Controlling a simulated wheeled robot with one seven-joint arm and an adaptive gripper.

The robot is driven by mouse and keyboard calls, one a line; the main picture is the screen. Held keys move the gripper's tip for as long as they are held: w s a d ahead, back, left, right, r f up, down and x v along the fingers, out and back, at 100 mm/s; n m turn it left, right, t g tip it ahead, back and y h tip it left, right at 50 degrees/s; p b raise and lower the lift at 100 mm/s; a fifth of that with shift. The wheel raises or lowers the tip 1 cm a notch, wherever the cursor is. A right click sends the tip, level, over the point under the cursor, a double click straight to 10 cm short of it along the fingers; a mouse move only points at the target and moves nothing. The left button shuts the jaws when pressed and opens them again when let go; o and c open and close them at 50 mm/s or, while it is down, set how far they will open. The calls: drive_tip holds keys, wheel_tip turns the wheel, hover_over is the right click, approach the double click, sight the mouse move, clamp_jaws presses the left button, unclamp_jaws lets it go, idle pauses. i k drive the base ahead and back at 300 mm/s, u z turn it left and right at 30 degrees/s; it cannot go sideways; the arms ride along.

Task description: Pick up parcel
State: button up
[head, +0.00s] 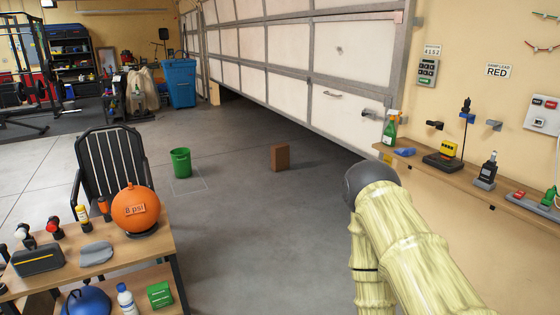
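A brown box-shaped parcel (280,158) stands upright on the grey floor near the middle of the head view, in front of the tilted garage door. My arm, pale and ribbed with a dark grey rounded joint, rises at the lower right. The parcel stands beyond it, to the left, with a clear gap between them. My gripper is not visible in this view.
A green bucket (181,163) stands left of the parcel. A wooden table (157,246) with an orange ball (136,210) and a black chair (111,160) are at left. A wall shelf (455,185) holds several items at right. Floor around the parcel is clear.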

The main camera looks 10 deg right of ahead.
sight(279, 153)
drive_tip(key=z, duration=0.3)
drive_tip(key=k, duration=0.35)
drive_tip(key=z, duration=0.25)
drive_tip(key=i, duration=2.1)
drive_tip(key=u, duration=0.75)
drive_tip(key=i, duration=1.65)
drive_tip(key=u, duration=0.2)
drive_tip(key=i, duration=3.2)
drive_tip(key=z, duration=0.35)
drive_tip(key=i, duration=1.4)
drive_tip(key=z, duration=0.1)
